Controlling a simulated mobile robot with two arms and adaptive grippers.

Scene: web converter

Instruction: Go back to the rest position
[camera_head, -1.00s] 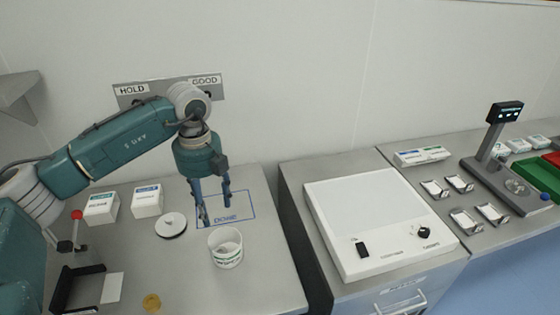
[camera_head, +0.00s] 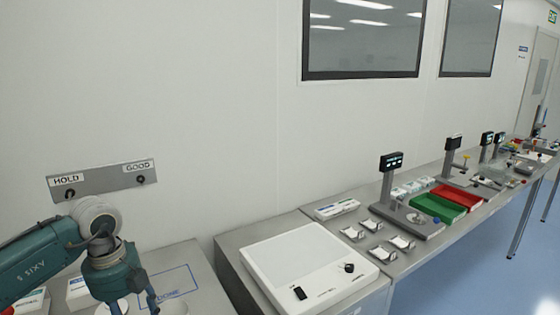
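My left arm comes in from the lower left, with its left gripper (camera_head: 146,304) pointing down over the left steel bench. The fingers are cut by the bottom edge, and whether they are open or shut does not show clearly. A blue-outlined rectangle (camera_head: 172,284) on the bench lies just right of the gripper. White boxes (camera_head: 80,290) and a white round lid (camera_head: 108,307) are partly hidden by my arm. My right gripper is not in view.
A white flat-topped unit (camera_head: 300,262) stands right of the bench. Beyond it are small metal holders (camera_head: 368,226), a display stand (camera_head: 392,190), a green tray (camera_head: 438,207) and a red tray (camera_head: 460,195). A HOLD/GOOD panel (camera_head: 105,180) is on the wall. Blue floor (camera_head: 480,260) is clear at right.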

